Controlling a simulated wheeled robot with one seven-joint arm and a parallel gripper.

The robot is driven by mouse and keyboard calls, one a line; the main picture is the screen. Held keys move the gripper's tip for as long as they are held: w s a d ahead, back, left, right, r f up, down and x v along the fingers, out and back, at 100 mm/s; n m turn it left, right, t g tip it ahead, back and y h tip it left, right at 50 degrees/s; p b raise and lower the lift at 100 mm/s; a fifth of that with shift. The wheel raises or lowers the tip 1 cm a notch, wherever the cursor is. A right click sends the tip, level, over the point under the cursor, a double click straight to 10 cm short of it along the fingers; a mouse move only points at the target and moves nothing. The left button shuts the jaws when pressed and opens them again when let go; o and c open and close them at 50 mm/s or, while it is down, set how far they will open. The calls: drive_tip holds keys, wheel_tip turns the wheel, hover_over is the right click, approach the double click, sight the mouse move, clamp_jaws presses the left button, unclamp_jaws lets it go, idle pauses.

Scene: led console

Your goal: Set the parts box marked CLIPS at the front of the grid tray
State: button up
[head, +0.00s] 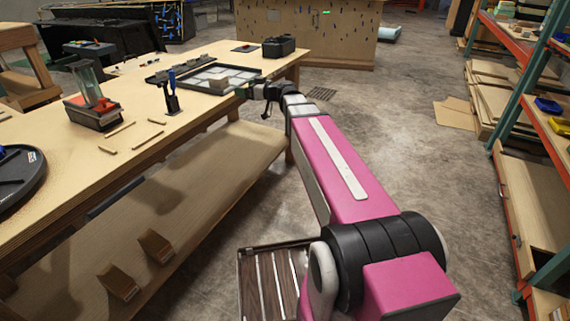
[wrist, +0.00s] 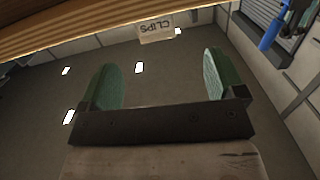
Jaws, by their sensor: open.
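The CLIPS parts box (head: 218,82) is a small tan box at the near right part of the grid tray in the head view. I cannot tell whether it sits inside a cell. The grid tray (head: 205,73) has a dark frame and pale cells. In the wrist view, which is upside down, the CLIPS label (wrist: 155,28) shows beyond my fingertips, roughly centred between them. My gripper (head: 248,93) is at the table's edge, right of the box. In the wrist view my gripper (wrist: 158,65) is open, its green pads apart with nothing between them.
A holder with blue-handled tools (head: 171,85) stands left of the box. A black case (head: 279,46) is behind the tray. A red-and-black bin (head: 95,112) and several wooden sticks lie further left. Shelving (head: 535,150) stands far right, across open floor.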

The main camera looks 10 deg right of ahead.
drive_tip(key=s+d+f+m+g+h, duration=0.2)
drive_tip(key=s+f+m+g+h, duration=0.15)
drive_tip(key=s+f, duration=0.55)
drive_tip(key=s+d+f+m+g+h, duration=0.25)
drive_tip(key=s+f+h, duration=0.2)
drive_tip(key=f, duration=0.85)
drive_tip(key=s+d+f+m+g+h, duration=0.4)
drive_tip(key=s+d+f, duration=0.5)
drive_tip(key=s, duration=0.3)
drive_tip(key=shift+d+h, duration=0.3)
drive_tip(key=shift+h, duration=0.6)
